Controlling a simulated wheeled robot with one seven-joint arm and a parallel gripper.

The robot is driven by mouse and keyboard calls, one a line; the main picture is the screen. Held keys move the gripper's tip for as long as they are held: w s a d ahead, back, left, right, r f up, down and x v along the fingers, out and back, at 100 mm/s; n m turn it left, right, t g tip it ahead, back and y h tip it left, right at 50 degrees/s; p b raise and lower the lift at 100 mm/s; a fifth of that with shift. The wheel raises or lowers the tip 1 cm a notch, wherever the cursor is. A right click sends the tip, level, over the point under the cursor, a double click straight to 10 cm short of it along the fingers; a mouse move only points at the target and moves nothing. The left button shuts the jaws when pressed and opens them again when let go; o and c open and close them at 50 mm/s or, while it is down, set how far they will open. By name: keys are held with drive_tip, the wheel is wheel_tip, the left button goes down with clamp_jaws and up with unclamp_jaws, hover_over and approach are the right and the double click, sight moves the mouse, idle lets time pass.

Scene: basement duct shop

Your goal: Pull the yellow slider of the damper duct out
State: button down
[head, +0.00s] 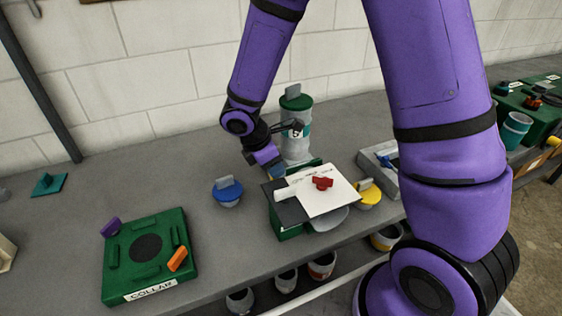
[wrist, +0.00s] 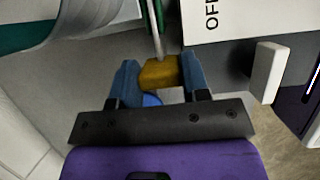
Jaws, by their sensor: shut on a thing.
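My gripper (wrist: 159,76) has blue fingers on both sides of the yellow slider knob (wrist: 160,71) and is shut on it. A thin metal rod (wrist: 157,38) runs from the knob up toward a green edge. In the head view my gripper (head: 278,172) is at the back left of the green box, which I take as the damper duct (head: 290,232). Its top has a dark part, a white plate (head: 335,201) with lettering and a red handle (head: 322,183). The slider is hidden in the head view.
A blue-lidded pot (head: 228,192) is to the left and a yellow-lidded pot (head: 369,195) to the right. A green COLLAR board (head: 150,254) lies front left. The bench (head: 135,190) at back left is mostly clear.

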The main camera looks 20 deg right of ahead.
drive_tip(key=shift+a, duration=1.95)
drive_tip(key=c, duration=0.6)
unclamp_jaws()
drive_tip(key=shift+a, duration=0.15)
drive_tip(key=v, duration=1.1)
drive_tip(key=shift+f, duration=0.1)
